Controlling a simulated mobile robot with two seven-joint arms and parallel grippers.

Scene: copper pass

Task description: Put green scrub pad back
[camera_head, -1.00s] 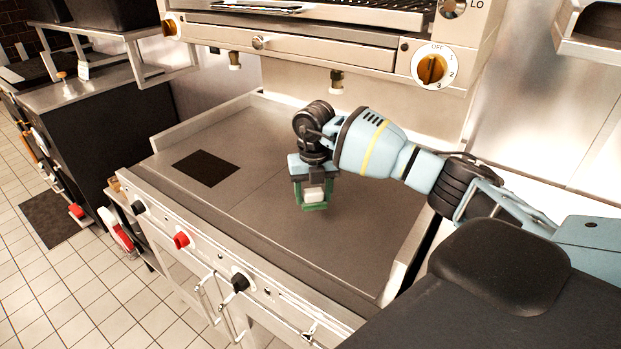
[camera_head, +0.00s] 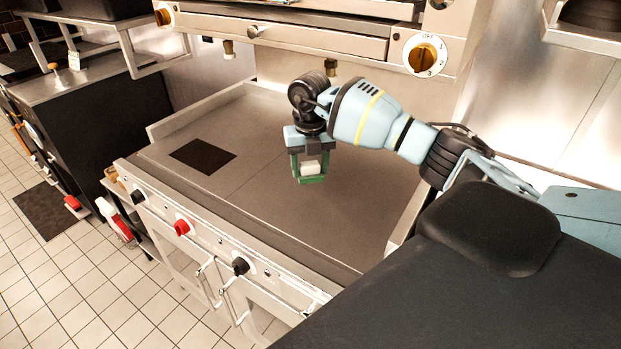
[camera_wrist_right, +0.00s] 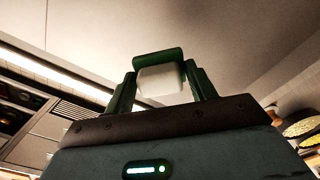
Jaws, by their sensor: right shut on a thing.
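The green scrub pad (camera_head: 312,179), with a white block (camera_head: 310,168) against it, is in my right gripper (camera_head: 311,165) above the flat griddle (camera_head: 270,215). My right gripper points down and is shut on it, with a gap to the griddle that I cannot judge exactly. In the right wrist view the green pad (camera_wrist_right: 158,59) and white block (camera_wrist_right: 161,81) sit between the two fingers (camera_wrist_right: 160,88). The pad's underside is hidden. My left gripper is not in view.
A dark rectangle (camera_head: 203,156) lies on the griddle's left part. A broiler with an orange knob (camera_head: 426,55) overhangs the back. Red and black knobs line the front. A dark cabinet (camera_head: 100,110) stands left, across a tiled gap. Most of the griddle top is clear.

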